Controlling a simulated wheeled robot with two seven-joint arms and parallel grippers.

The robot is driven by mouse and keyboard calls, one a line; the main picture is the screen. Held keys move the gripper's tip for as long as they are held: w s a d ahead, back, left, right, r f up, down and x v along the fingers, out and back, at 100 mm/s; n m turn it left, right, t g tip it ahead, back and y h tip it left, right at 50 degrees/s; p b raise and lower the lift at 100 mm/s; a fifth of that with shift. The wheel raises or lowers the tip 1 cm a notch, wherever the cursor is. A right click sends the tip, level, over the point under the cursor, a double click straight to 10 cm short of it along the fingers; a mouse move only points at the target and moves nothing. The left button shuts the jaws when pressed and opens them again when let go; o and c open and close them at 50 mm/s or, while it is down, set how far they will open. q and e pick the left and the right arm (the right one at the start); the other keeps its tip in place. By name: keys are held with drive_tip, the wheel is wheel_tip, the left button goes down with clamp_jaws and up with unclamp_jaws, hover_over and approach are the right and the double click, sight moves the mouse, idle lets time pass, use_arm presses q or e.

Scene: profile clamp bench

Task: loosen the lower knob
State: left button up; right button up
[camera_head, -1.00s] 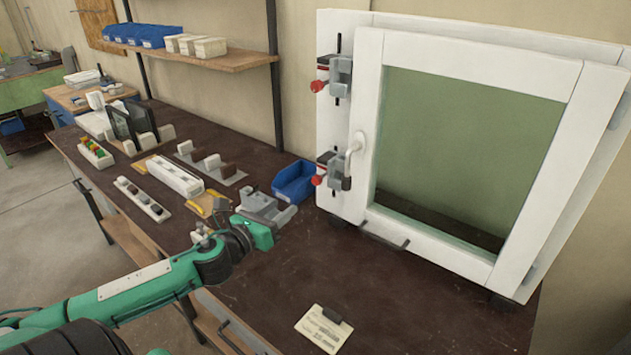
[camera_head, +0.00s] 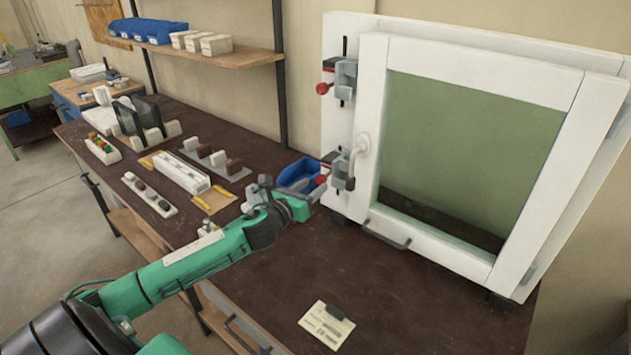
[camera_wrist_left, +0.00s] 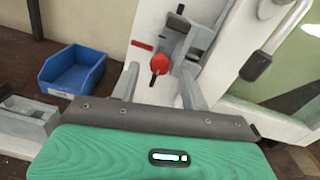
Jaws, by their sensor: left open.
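The lower knob (camera_head: 321,179) is red and sits on the lower grey clamp (camera_head: 338,172) at the left side of the white framed window (camera_head: 372,110). In the left wrist view the red knob (camera_wrist_left: 159,63) shows between and beyond my fingertips. My left gripper (camera_head: 306,188) is in front of the lower clamp, to the left of the knob in the head view. In the left wrist view my left gripper (camera_wrist_left: 160,85) is open, with one finger on each side of the knob's line. I cannot tell whether a finger touches it. My right gripper is not in view.
An upper clamp with a red knob (camera_head: 322,88) sits above. A blue bin (camera_head: 297,172) stands close behind my gripper. The white window handle (camera_head: 357,150) is right of the lower clamp.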

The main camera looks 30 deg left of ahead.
sight(327, 175)
use_arm(q)
drive_tip(key=shift+w, duration=1.2)
drive_tip(key=c, duration=1)
